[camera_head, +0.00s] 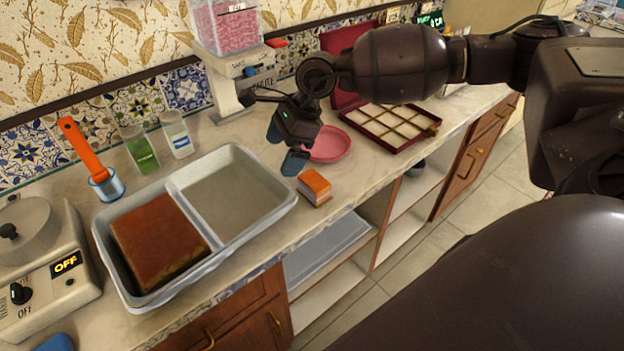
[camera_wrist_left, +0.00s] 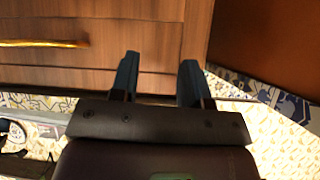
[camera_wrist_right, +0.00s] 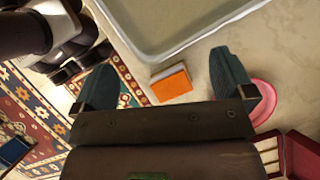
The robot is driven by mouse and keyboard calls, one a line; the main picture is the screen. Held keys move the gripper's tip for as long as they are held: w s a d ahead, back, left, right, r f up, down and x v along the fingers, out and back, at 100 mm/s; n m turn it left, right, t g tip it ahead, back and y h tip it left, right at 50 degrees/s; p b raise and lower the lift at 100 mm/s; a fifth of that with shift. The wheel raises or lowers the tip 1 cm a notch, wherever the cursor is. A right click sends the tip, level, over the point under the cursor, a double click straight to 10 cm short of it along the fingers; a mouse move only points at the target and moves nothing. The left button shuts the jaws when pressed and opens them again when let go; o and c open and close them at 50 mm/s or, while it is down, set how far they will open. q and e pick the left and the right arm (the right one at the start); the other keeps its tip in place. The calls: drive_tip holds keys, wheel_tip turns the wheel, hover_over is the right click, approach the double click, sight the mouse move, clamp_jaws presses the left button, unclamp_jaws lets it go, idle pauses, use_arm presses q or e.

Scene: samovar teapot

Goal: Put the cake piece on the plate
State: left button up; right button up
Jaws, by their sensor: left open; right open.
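The cake piece (camera_head: 315,185) is a small block with an orange top and pale sides. It lies on the counter just right of the grey tray, near the counter's front edge. The pink plate (camera_head: 330,144) lies behind it, partly hidden by my right gripper (camera_head: 287,153). That gripper is open and empty, above and just behind the cake piece. In the right wrist view the cake piece (camera_wrist_right: 171,84) shows between the fingers, beyond their tips, and the plate (camera_wrist_right: 263,98) lies behind the right finger. My left gripper (camera_wrist_left: 156,80) is open and empty, facing a wooden drawer front.
A grey two-part tray (camera_head: 270,215) holds a large brown cake (camera_head: 157,240) in its left part; the right part is empty. A sectioned box (camera_head: 392,130) stands right of the plate. A dispenser (camera_head: 232,60) and two glasses (camera_head: 177,134) stand along the wall.

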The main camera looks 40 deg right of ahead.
sight(314, 180)
drive_tip(key=d+f+n+h, duration=0.1)
drive_tip(key=d, duration=0.1)
drive_tip(key=d+n+h, duration=0.1)
drive_tip(key=d+h, duration=0.1)
drive_tip(key=d+f+n+g+h, duration=0.1)
drive_tip(key=d, duration=0.1)
drive_tip(key=shift+s+d+f+h, duration=0.25)
drive_tip(key=shift+d+f+h, duration=0.05)
drive_tip(key=shift+d+f, duration=0.1)
drive_tip(key=shift+s+d+r+n, duration=0.1)
drive_tip(key=shift+s+d+n, duration=0.25)
drive_tip(key=shift+s, duration=0.1)
wheel_tip(314, 180, down, 6)
drive_tip(key=shift+a+r, duration=0.1)
drive_tip(key=shift+a, duration=0.05)
drive_tip(key=f, duration=0.5)
drive_tip(key=shift+a+b, duration=0.3)
drive_tip(key=shift+a, duration=0.05)
drive_tip(key=c, duration=1)
